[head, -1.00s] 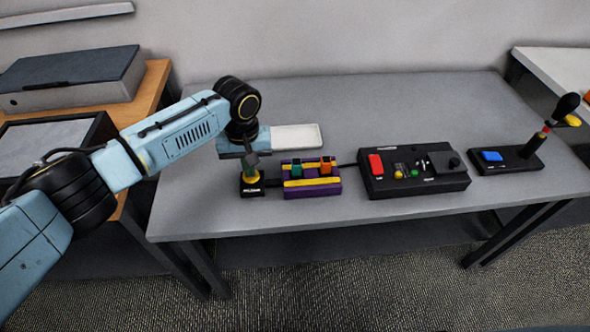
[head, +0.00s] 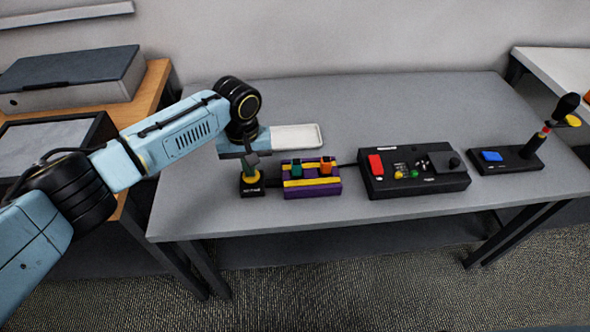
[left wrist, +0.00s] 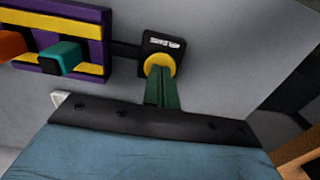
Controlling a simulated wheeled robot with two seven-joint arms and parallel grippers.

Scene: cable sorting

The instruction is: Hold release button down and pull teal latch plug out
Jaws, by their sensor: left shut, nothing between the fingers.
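The teal latch plug (head: 296,172) stands in a purple block with yellow stripes (head: 310,190). It also shows in the left wrist view (left wrist: 62,57). The yellow release button (left wrist: 160,62) sits on a small black base (head: 251,191) just left of the block. My left gripper (head: 250,170) is shut and empty, pointing down with its fingertips at the button. In the left wrist view its green fingers (left wrist: 162,82) overlap the button's near part. I cannot tell how far the button is pressed. My right gripper is out of view.
An orange plug (head: 327,167) stands beside the teal one in the block. A black control box (head: 415,185) with a red button and a black lever base with a blue button (head: 491,156) stand to the right. The table's front is clear.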

